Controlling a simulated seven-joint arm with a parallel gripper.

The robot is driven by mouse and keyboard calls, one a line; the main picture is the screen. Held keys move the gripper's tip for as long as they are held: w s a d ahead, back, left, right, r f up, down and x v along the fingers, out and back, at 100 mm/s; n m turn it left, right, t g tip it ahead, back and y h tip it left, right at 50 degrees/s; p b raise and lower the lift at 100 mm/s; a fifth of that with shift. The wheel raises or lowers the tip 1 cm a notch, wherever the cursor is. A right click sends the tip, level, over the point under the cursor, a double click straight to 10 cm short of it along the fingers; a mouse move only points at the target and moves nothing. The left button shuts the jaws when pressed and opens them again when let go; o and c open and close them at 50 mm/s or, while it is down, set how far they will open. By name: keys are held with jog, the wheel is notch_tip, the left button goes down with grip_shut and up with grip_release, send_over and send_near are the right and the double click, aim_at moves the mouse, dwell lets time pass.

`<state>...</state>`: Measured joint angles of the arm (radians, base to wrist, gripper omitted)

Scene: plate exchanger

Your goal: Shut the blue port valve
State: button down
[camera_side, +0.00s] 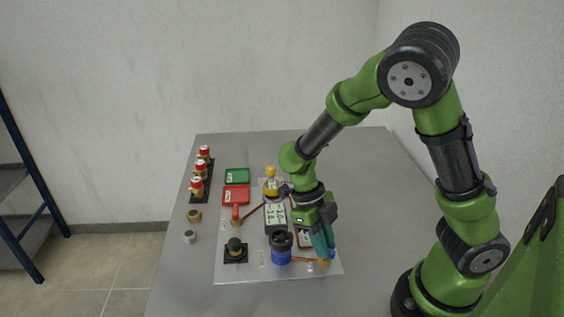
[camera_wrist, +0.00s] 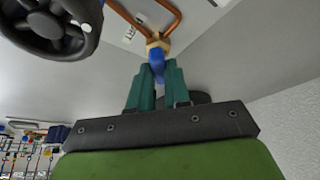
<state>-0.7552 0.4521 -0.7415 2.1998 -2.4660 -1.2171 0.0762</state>
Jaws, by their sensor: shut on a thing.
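The blue port valve shows in the wrist view as a brass body (camera_wrist: 154,45) with a blue lever (camera_wrist: 157,68), joined to copper pipes. My gripper (camera_wrist: 157,80) has its teal fingers shut on the blue lever. In the side view my gripper (camera_side: 326,252) reaches down to the brass valve (camera_side: 325,263) near the front right corner of the light board. The fingers hide most of the lever there. I cannot tell the lever's exact angle.
A blue body with a black handwheel (camera_side: 281,240) stands just left of my gripper; the handwheel (camera_wrist: 48,22) looms in the wrist view. A red-lever valve (camera_side: 236,214), red tray (camera_side: 236,195), green tray (camera_side: 237,176) and several red-capped brass parts stand farther left. The table's right side is clear.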

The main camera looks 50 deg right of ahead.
jog(key=m+y, duration=0.1)
jog(key=m, duration=0.3)
jog(key=shift+d+m+t+y, duration=0.15)
jog(key=shift+m+t+y, duration=0.15)
jog(key=shift+y, duration=0.1)
jog(key=shift+d+m+t+y, duration=0.15)
jog(key=shift+m+y, duration=0.25)
jog(key=shift+m, duration=0.7)
jog(key=shift+a+m+t+y, duration=0.1)
jog(key=shift+m+t+y, duration=0.25)
jog(key=shift+m, duration=0.75)
jog(key=c, duration=1.1)
grip_release()
jog(key=v, duration=1.7)
jog(key=shift+d, duration=0.1)
